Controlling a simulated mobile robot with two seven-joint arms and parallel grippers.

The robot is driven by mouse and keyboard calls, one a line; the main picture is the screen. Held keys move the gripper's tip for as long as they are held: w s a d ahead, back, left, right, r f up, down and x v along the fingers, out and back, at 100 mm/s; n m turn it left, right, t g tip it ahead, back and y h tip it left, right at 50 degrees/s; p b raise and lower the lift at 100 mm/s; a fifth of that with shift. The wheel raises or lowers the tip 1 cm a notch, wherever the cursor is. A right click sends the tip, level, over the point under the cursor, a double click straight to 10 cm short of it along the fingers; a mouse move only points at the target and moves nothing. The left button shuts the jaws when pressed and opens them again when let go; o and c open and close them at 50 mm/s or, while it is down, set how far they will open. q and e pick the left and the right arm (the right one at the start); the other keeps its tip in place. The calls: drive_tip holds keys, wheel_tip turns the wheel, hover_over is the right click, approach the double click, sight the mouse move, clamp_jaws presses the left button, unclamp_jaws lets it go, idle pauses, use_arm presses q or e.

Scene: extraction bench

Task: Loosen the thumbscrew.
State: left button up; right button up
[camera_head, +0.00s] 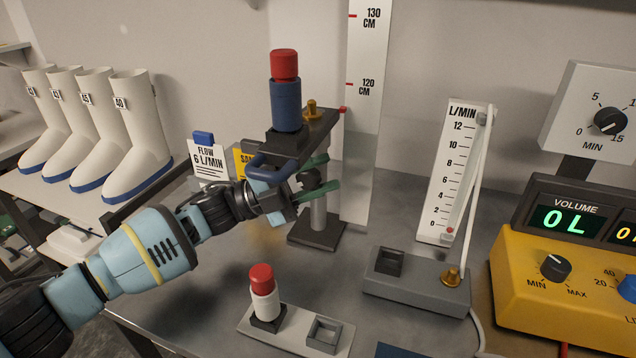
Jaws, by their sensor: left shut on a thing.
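A sampling stand (318,232) has a grey post on a dark square base, and its dark top arm carries a blue cylinder with a red cap (285,92). A dark knob (310,180), which looks like the thumbscrew, sits at the post below the top arm. My left gripper (314,179) reaches in from the left, with one green finger above and one below this knob, shut on it. The fingers and wrist hide part of the knob and post. How tight the screw is cannot be told. My right gripper is out of view.
A blue loop handle (268,166) sits close above my left wrist. A height scale (366,60) stands behind; the red pointer (343,109) is below 120 cm. A white red-capped bottle (264,296), a flow gauge (455,165) and a yellow pump (540,302) stand in front and right.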

sight(297, 184)
use_arm(q)
drive_tip(key=shift+r+n+t+h+b, duration=0.1)
drive_tip(key=shift+n+t+h+b, duration=0.2)
drive_tip(key=shift+h, duration=0.2)
drive_tip(key=o, duration=1)
drive_tip(key=shift+a+f, duration=0.35)
drive_tip(key=shift+a, duration=0.15)
drive_tip(key=b+v, duration=0.1)
drive_tip(key=v, duration=0.3)
drive_tip(key=shift+a+f, duration=0.1)
drive_tip(key=shift+a, duration=0.2)
drive_tip(key=shift+s+a+r+b, duration=0.1)
drive_tip(key=shift+s+a+b, duration=0.2)
drive_tip(key=shift+a, duration=1.55)
drive_tip(key=shift+s+a+r+b, duration=0.1)
drive_tip(key=shift+s+a+b, duration=0.15)
drive_tip(key=shift+a, duration=1.65)
drive_tip(key=shift+s+a+r+b, duration=0.1)
drive_tip(key=shift+s+a+b, duration=0.2)
drive_tip(key=shift+a, duration=1.55)
